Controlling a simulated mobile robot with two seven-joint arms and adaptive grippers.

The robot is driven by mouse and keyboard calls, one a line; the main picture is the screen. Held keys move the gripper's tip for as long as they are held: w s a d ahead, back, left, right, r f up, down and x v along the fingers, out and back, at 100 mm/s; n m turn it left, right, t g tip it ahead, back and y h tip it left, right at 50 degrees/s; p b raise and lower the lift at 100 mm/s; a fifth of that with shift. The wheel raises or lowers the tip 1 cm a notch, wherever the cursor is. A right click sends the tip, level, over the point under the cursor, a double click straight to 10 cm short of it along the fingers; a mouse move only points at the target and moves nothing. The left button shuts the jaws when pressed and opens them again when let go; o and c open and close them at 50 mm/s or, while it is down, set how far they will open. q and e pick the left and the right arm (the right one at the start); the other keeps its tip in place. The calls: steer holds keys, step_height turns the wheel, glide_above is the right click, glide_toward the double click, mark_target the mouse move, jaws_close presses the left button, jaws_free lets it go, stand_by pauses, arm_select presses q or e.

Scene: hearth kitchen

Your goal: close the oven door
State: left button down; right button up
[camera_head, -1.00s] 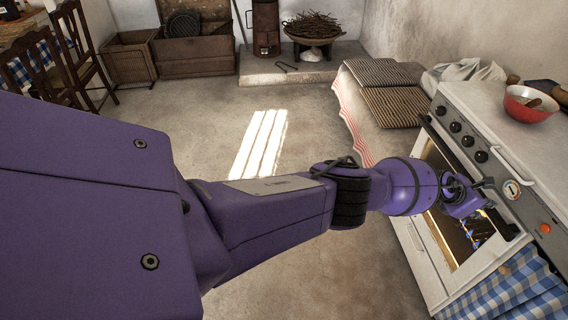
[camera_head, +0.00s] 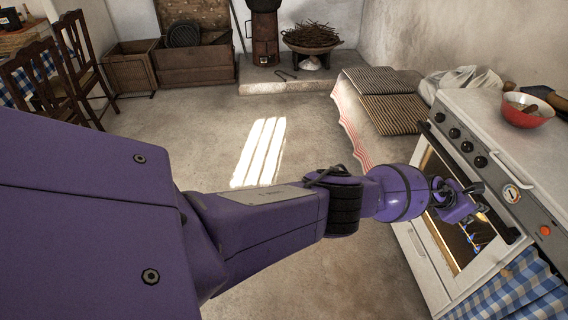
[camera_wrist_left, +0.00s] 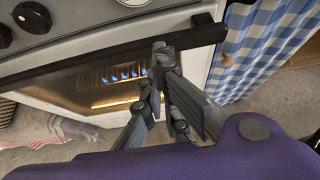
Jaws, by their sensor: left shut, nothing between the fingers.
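The white oven door (camera_head: 437,268) is on the stove front at the right, with a glass window and a dark bar handle (camera_head: 503,229) along its top. Blue flames show through the glass. The door looks close to the stove front; I cannot tell if it is flush. The door (camera_wrist_left: 62,87) and handle (camera_wrist_left: 100,52) also show in the left wrist view. My left gripper (camera_head: 478,203) is shut and empty in front of the door's upper part. In the wrist view its fingertips (camera_wrist_left: 162,55) overlap the handle; contact is unclear. My right gripper is out of view.
The stove top (camera_head: 480,110) carries a red bowl (camera_head: 527,110) at the right. A blue checked cloth (camera_head: 520,290) hangs beside the oven. The floor (camera_head: 330,130) in the middle is clear.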

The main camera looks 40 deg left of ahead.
arm_select(q)
step_height(320, 180, up, 10)
steer(key=s+a+n+p, duration=0.1)
steer(key=s+a+p, duration=0.1)
steer(key=p, duration=0.4)
steer(key=s+d+r+n+t+h, duration=0.2)
steer(key=s+d+r+n, duration=0.1)
steer(key=d+n, duration=0.3)
steer(key=s+d+r+n+t+h, duration=0.1)
steer(key=s+d+r+n, duration=0.2)
steer(key=d+r+n, duration=0.15)
steer(key=s+a+f+n+g+y+p, duration=0.1)
steer(key=s+a+f+n+y, duration=0.2)
steer(key=s, duration=1.5)
steer(key=s+a+f+n+g+y+p, duration=0.1)
steer(key=s+a+f+n+y+p, duration=0.1)
steer(key=s+a+f+n, duration=0.9)
steer(key=s+a+f+n+g+y+p, duration=0.1)
steer(key=s+a+f+n+y, duration=0.3)
steer(key=s+a+n, duration=1.2)
steer(key=s+f+n, duration=0.1)
steer(key=s+f, duration=0.1)
steer(key=s, duration=0.8)
steer(key=shift+s+f+n+g+y+p, duration=0.3)
steer(key=shift+s+f+n+y+p, duration=0.05)
steer(key=shift+f+y, duration=0.05)
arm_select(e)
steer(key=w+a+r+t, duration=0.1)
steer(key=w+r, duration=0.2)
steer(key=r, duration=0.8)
